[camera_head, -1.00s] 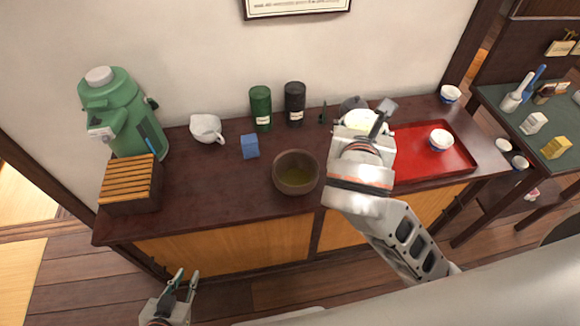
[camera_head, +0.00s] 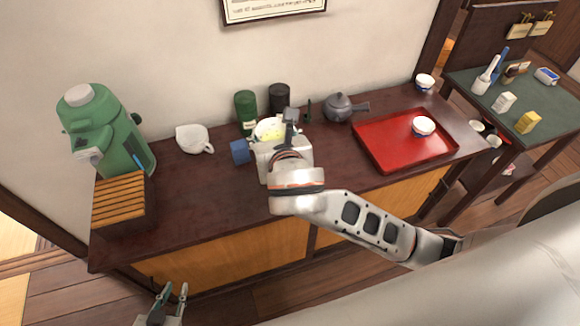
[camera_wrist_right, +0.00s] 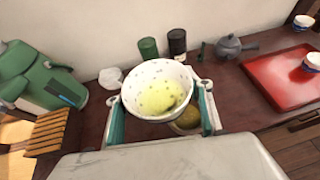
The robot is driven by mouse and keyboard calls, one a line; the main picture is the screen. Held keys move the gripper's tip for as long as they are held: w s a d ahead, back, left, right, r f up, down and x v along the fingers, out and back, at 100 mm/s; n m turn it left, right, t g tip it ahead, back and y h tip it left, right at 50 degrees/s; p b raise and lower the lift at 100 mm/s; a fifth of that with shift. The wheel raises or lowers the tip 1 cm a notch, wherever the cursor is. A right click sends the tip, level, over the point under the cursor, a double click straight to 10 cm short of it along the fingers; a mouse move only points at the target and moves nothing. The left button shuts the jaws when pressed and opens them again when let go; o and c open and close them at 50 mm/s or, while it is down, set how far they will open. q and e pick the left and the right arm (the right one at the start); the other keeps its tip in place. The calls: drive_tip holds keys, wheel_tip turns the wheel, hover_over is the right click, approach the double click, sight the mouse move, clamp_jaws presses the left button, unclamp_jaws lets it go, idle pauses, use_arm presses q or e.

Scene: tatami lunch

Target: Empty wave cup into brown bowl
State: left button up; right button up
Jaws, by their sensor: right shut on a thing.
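My right gripper (camera_head: 272,140) is shut on the wave cup (camera_head: 268,127), a white, speckled cup with yellow-green liquid in it. In the right wrist view the cup (camera_wrist_right: 152,78) sits between the two fingers, its mouth facing the camera, the liquid inside it. The brown bowl (camera_wrist_right: 187,121) shows partly below and behind the cup in that view, with some dark greenish content; in the head view my right arm hides it. My left gripper (camera_head: 171,292) is open and empty, low in front of the counter.
A white spouted cup (camera_head: 193,139) and a blue cube (camera_head: 239,151) stand left of the held cup. Green (camera_head: 245,107) and black (camera_head: 279,99) canisters stand behind it. A grey teapot (camera_head: 340,108) and a red tray (camera_head: 385,152) are to the right. A green dispenser (camera_head: 112,135) is at far left.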

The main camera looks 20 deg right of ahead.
drive_tip(key=a+f+n+y, duration=0.2)
drive_tip(key=a+f, duration=0.1)
drive_tip(key=f, duration=0.3)
drive_tip(key=a+f+n+g+y, duration=0.1)
drive_tip(key=a+f+n+y, duration=0.2)
drive_tip(key=f, duration=0.3)
drive_tip(key=w+a+f+n+g+y, duration=0.1)
drive_tip(key=a+f+n+y, duration=0.1)
drive_tip(key=f, duration=0.4)
drive_tip(key=shift+a+f+n+y, duration=0.3)
drive_tip(key=shift+a+n+y, duration=0.15)
drive_tip(key=shift+y, duration=0.25)
drive_tip(key=shift+d+f, duration=0.1)
drive_tip(key=shift+f, duration=0.3)
drive_tip(key=shift+d+r, duration=0.1)
drive_tip(key=shift+d, duration=0.05)
